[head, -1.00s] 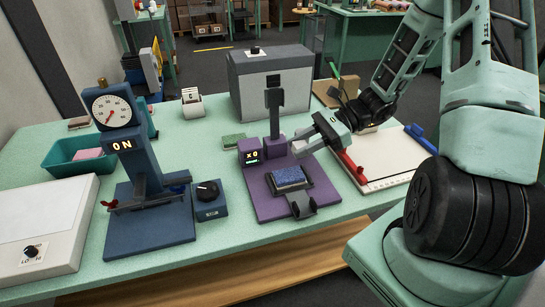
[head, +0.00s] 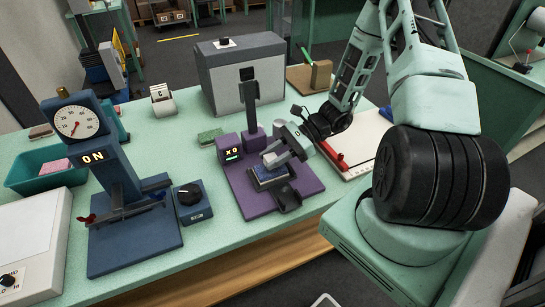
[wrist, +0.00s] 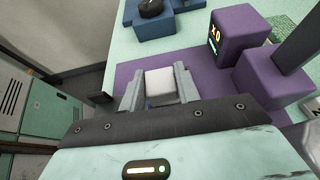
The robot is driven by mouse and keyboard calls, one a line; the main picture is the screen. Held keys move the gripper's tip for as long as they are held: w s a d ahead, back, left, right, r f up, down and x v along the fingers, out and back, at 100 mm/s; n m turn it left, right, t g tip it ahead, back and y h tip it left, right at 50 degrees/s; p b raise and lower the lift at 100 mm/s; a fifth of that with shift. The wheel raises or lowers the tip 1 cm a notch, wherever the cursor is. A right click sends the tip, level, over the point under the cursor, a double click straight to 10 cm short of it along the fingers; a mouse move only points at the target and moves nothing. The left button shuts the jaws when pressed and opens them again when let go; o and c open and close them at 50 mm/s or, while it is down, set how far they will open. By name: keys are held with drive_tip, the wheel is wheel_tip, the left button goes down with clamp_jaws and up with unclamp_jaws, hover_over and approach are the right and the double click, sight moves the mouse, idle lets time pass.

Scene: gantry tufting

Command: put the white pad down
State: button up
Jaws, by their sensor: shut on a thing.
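A speckled blue block (head: 266,178) lies in the station's dark holder, right below the fingertips. Whether the white pad touches it I cannot tell.
The station's purple display box (head: 230,150) reads x0, beside a dark post (head: 251,105). A blue dial press (head: 128,190) and a knob box (head: 192,203) stand to the left. A white board with a red clamp (head: 334,155) lies to the right.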

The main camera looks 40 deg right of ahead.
drive_tip(key=shift+f, duration=0.5)
drive_tip(key=shift+f, duration=0.2)
drive_tip(key=o, duration=1)
drive_tip(key=shift+r, duration=0.1)
drive_tip(key=shift+c, duration=0.2)
